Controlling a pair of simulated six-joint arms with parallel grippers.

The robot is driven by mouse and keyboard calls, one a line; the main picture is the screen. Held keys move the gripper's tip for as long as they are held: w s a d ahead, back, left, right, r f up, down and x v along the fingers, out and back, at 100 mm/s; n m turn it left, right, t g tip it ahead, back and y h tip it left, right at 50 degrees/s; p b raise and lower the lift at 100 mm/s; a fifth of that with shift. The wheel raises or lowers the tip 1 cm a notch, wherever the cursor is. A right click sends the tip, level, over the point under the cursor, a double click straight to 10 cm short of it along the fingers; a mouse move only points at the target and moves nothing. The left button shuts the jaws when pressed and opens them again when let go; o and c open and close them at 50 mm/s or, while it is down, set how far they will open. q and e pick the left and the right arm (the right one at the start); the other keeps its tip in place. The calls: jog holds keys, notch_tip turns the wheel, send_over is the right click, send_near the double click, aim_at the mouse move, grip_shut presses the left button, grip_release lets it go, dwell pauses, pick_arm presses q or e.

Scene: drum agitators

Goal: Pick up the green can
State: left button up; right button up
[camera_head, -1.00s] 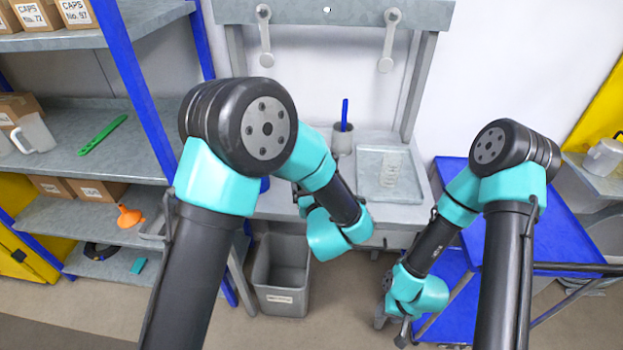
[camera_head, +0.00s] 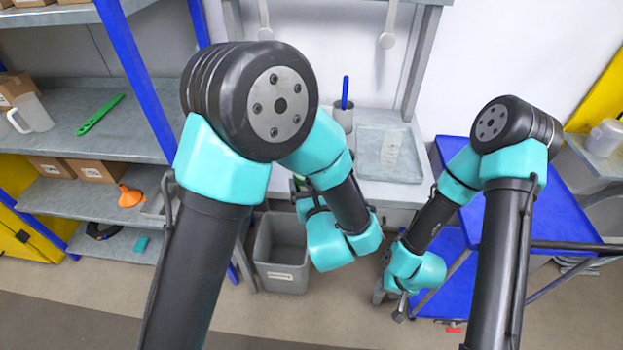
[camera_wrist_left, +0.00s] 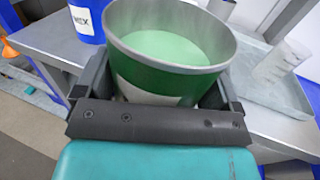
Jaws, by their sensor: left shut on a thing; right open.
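The green can (camera_wrist_left: 170,83) is open-topped, with a pale green inside and a white label partly in view. It stands between the fingers of my left gripper (camera_wrist_left: 158,92), which is shut on it. I cannot tell whether its bottom touches the bench. In the head view my left arm hides the left gripper and nearly all of the can; only a sliver of green (camera_head: 300,183) shows. My right gripper (camera_head: 400,309) is low at the right, open and empty, by the blue cart.
A blue can (camera_wrist_left: 87,20) with a white label stands near the green can on the bench. A clear beaker (camera_head: 391,146) stands in a metal tray (camera_head: 410,175). A grey cup (camera_head: 343,116) holds a blue tool. A grey bin (camera_head: 281,265) stands below; a blue cart (camera_head: 560,220) is at right.

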pick_arm(q)
jog(key=shift+s, duration=0.35)
dwell(0.7)
